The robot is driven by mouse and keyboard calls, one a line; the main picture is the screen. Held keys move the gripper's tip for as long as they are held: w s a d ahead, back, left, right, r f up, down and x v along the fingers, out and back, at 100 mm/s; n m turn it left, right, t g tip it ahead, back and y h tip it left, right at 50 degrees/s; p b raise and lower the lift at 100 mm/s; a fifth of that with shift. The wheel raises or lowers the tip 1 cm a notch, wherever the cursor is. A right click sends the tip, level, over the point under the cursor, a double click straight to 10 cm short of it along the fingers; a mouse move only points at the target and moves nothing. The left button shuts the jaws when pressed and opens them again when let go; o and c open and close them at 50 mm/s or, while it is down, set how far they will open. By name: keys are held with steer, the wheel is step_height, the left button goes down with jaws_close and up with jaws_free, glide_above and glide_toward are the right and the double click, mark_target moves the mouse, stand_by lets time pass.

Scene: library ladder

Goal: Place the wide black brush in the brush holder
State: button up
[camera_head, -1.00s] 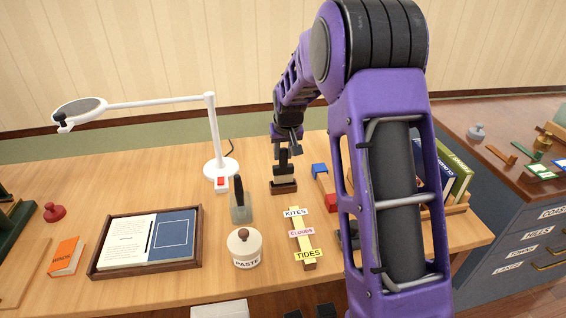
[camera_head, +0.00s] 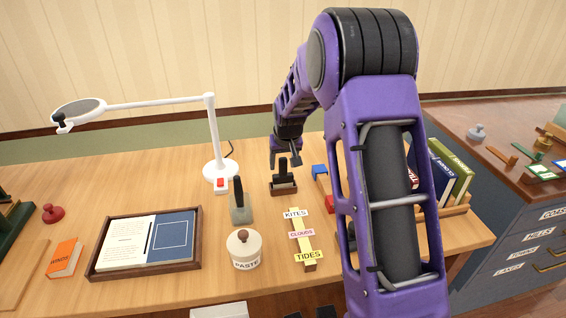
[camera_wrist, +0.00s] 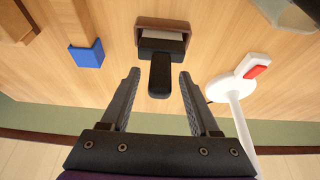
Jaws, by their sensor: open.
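The wide black brush (camera_head: 283,176) stands handle up in the small brown wooden brush holder (camera_head: 284,188) near the back of the desk. In the wrist view its black handle (camera_wrist: 160,76) points toward me, and a pale strip shows between its black head and the holder's wall (camera_wrist: 165,22). My gripper (camera_head: 285,163) is open just above and behind the brush. In the wrist view the fingers (camera_wrist: 159,77) lie on either side of the handle with a gap to each, holding nothing. The brush's lower edge is hidden inside the holder.
A white lamp base (camera_head: 220,170) and a grey block with a black handle (camera_head: 240,203) stand left of the holder. A blue-ended object (camera_head: 320,170) is to the right. A paste pot (camera_head: 244,249) and label strip (camera_head: 301,236) are in front.

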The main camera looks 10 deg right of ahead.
steer(key=shift+s+r, duration=0.1)
steer(key=shift+r, duration=0.55)
steer(key=p+v, duration=0.1)
steer(key=v, duration=1)
